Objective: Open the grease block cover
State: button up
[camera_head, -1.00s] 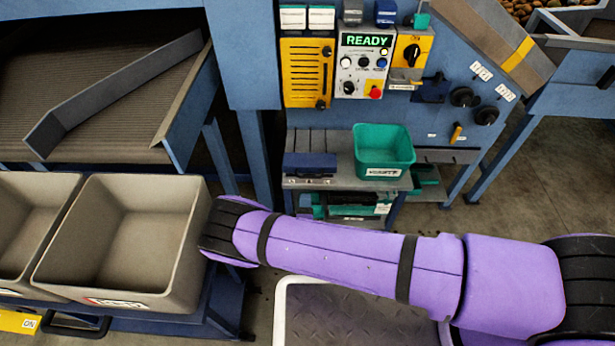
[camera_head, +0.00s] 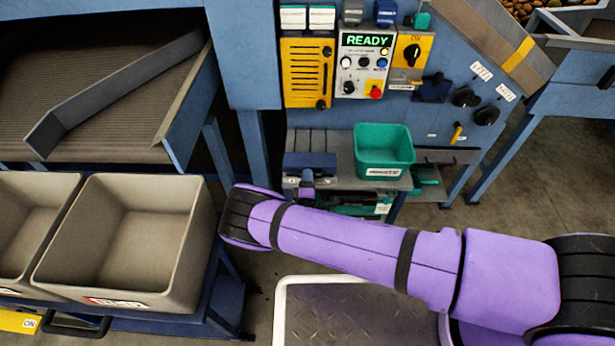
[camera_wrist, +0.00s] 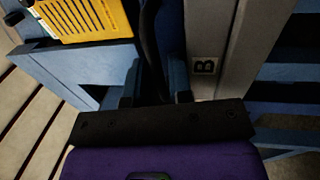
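A dark blue box (camera_head: 310,161) with a pale label strip on its front sits at the left of the grey shelf below the control panel; it looks like the grease block with its cover, though I cannot read the label. The cover looks shut. My gripper (camera_head: 307,183) is small and partly hidden at its lower front edge, beyond my purple arm. In the wrist view, the two dark fingers of my gripper (camera_wrist: 157,98) stand apart. A dark curved strip and a dark blue surface (camera_wrist: 171,40) lie beyond them. I cannot tell whether the fingers touch anything.
A green bin (camera_head: 383,150) stands on the shelf right of the box. Above are a yellow slotted panel (camera_head: 306,72) and a control panel (camera_head: 363,65) reading READY. Beige crates (camera_head: 120,245) stand at left. A grey plate labelled B (camera_wrist: 207,70) shows in the wrist view.

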jog(key=shift+w, duration=0.2)
jog(key=shift+c, duration=0.2)
grip_shut()
jog(key=shift+r, duration=0.15)
